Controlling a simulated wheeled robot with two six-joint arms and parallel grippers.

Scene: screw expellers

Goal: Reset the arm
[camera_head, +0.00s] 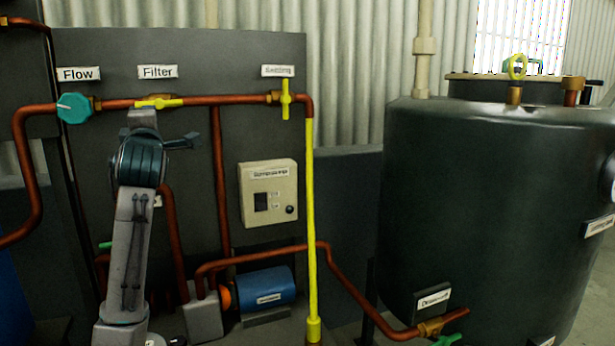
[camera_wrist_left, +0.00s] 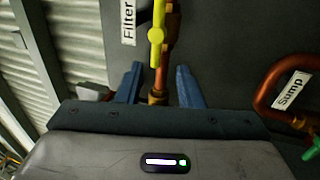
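My left arm rises from the lower left of the head view, its end in front of the pipe panel below the Filter label. In the left wrist view my left gripper (camera_wrist_left: 159,77) is open, its two dark blue fingers apart with a copper pipe and brass fitting showing between them. The yellow Filter valve handle (camera_wrist_left: 157,35) lies just beyond the fingertips, in line with the pipe. It also shows in the head view (camera_head: 160,103), lying along the pipe. I see nothing held between the fingers. My right gripper is not in view.
A teal Flow valve (camera_head: 73,108) is left of the arm. A yellow upright valve handle (camera_head: 286,99) and yellow pipe (camera_head: 311,220) are to its right.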

